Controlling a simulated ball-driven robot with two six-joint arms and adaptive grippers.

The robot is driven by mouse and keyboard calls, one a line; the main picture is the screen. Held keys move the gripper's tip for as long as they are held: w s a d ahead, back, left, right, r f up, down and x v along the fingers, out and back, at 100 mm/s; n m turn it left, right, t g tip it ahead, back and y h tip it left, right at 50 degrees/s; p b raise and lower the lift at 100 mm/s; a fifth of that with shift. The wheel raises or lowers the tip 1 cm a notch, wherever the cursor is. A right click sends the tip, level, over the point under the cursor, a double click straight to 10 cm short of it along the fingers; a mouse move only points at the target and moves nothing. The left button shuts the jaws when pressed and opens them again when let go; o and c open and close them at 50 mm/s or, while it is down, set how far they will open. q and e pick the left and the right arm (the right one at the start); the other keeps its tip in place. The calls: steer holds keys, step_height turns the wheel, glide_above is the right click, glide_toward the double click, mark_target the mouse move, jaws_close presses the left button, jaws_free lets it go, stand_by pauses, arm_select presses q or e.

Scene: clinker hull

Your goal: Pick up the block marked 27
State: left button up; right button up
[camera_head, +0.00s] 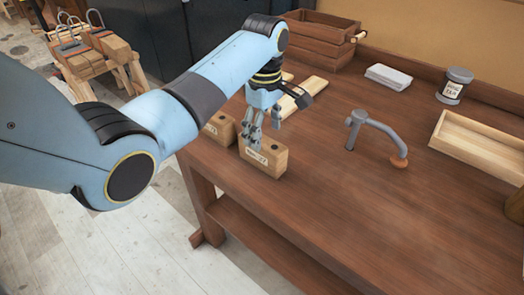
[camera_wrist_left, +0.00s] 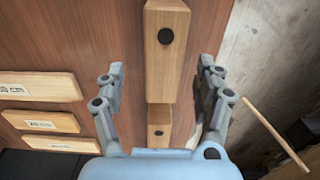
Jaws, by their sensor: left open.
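A wooden block (camera_head: 266,160) with a pale label stands on the bench near its front left edge; the label is too small to read surely. A second labelled block (camera_head: 219,128) stands to its left, partly behind my arm. My left gripper (camera_head: 250,137) is open, pointing down just above and at the back of the first block. In the left wrist view, a block with a dark round hole (camera_wrist_left: 167,70) lies between the open fingers (camera_wrist_left: 161,66), with no clear contact. Another block (camera_wrist_left: 158,128) shows lower, near the palm. My right gripper is not in view.
Flat wooden pieces (camera_head: 297,100) lie behind the gripper; labelled ones show in the wrist view (camera_wrist_left: 40,87). A grey holdfast (camera_head: 378,128), wooden crate (camera_head: 318,40), papers (camera_head: 388,77), jar (camera_head: 454,85) and open tray (camera_head: 480,145) stand on the bench (camera_head: 370,210). Its front right is clear.

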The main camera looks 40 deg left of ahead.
mark_target(262, 150)
arm_select(q)
step_height(262, 150, down, 6)
steer(key=shift+s+a+f+p, duration=0.15)
steer(key=shift+f+p, duration=0.1)
steer(key=shift+p, duration=0.1)
jaws_close()
stand_by(0.5)
